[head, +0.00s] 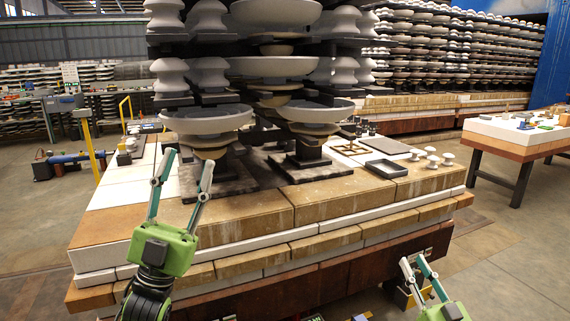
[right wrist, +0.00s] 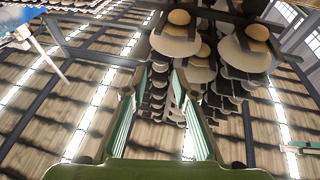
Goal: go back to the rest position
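My left gripper (head: 188,178) is green with two pale, teal-sided fingers. It is open and empty, pointing up in front of the near left part of the stone platform. My right gripper (head: 418,268) is low at the lower right of the head view, in front of the platform's right side. Its fingers are spread and nothing is between them. In the right wrist view its two fingers (right wrist: 165,85) stand apart, facing up toward the roof and the insulator stacks (right wrist: 182,50).
The layered platform (head: 240,215) fills the middle and bears tall insulator stacks (head: 208,120). A dark tray (head: 386,168) and small white insulators (head: 432,157) lie on its right part. A side table (head: 515,135) stands at the far right. Floor between them is clear.

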